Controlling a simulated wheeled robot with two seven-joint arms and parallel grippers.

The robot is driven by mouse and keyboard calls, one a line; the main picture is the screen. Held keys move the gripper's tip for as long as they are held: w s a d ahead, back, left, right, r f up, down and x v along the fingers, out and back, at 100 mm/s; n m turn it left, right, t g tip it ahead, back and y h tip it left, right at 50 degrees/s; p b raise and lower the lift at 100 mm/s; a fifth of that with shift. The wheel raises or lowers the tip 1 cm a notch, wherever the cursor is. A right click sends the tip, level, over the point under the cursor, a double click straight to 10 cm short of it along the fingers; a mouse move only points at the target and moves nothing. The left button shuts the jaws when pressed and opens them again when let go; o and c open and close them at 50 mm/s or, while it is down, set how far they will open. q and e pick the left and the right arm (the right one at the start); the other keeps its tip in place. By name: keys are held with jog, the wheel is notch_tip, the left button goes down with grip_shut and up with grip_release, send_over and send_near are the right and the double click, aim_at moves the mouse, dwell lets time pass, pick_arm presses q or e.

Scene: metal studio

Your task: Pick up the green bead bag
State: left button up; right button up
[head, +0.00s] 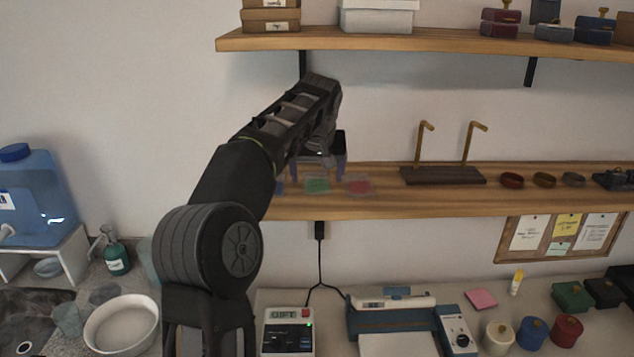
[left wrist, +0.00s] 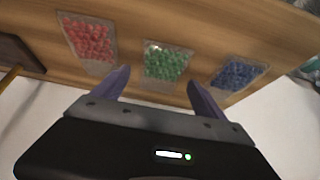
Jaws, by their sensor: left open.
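The green bead bag (head: 317,185) is a small clear bag of green beads lying flat on the lower wooden shelf, between a blue and a red bead bag. In the left wrist view the green bead bag (left wrist: 166,62) lies just beyond and between my fingertips. My left gripper (head: 319,172) is open, reaching over the shelf right at the green bag; its two purple-grey fingers also show in the left wrist view (left wrist: 158,82). Nothing is between the fingers. My right gripper is not in view.
The red bead bag (head: 359,187) and blue bead bag (left wrist: 238,74) lie close on either side. A brass-armed stand (head: 443,175) stands further right on the lower shelf (head: 420,205). The upper shelf (head: 430,40) holds boxes above my arm.

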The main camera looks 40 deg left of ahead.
pick_arm(q)
jog(key=shift+c, duration=0.4)
jog(key=c, duration=1.3)
